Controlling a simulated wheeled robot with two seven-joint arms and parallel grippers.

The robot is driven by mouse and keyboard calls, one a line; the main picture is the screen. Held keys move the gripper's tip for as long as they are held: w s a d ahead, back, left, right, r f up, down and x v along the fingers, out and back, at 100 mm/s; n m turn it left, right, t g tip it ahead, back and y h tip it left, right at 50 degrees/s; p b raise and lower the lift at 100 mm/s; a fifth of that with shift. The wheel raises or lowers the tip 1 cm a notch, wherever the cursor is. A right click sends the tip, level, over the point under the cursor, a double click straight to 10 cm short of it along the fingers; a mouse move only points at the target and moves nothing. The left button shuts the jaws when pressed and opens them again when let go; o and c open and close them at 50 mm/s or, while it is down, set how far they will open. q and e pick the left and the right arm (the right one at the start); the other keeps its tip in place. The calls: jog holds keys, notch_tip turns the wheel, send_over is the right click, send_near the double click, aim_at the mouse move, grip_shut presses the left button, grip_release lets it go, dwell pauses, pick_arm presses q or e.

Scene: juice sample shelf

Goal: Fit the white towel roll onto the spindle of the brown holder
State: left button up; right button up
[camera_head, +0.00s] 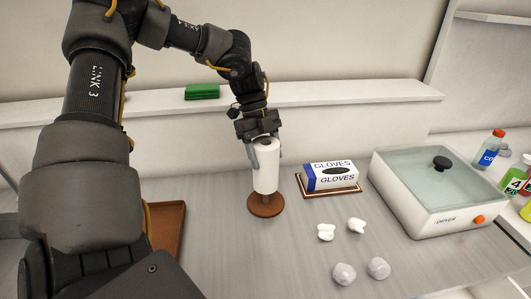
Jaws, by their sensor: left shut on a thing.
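The white towel roll (266,172) stands upright over the brown holder (266,208) on the grey table. The holder's round base shows below the roll, with a short piece of spindle between the roll's lower end and the base. The roll appears to be around the spindle, with its lower end a little above the base. My left gripper (264,150) comes down from above and is shut on the upper part of the roll. The spindle's upper part is hidden. My right gripper is not in view.
A gloves box (331,176) on a brown tray stands right of the holder. A white bath with a clear lid (436,185) is farther right. Several small pale lumps (344,273) lie in front. A brown tray (167,226) is partly behind my left arm.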

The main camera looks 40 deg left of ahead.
aim_at(265, 170)
pick_arm(q)
jog(key=shift+f+b, duration=2.1)
jog(key=shift+f, duration=0.35)
dwell(0.5)
jog(key=shift+f+b, duration=0.5)
jog(key=shift+b, duration=0.15)
jog(key=shift+r, duration=0.1)
jog(key=o, duration=1.2)
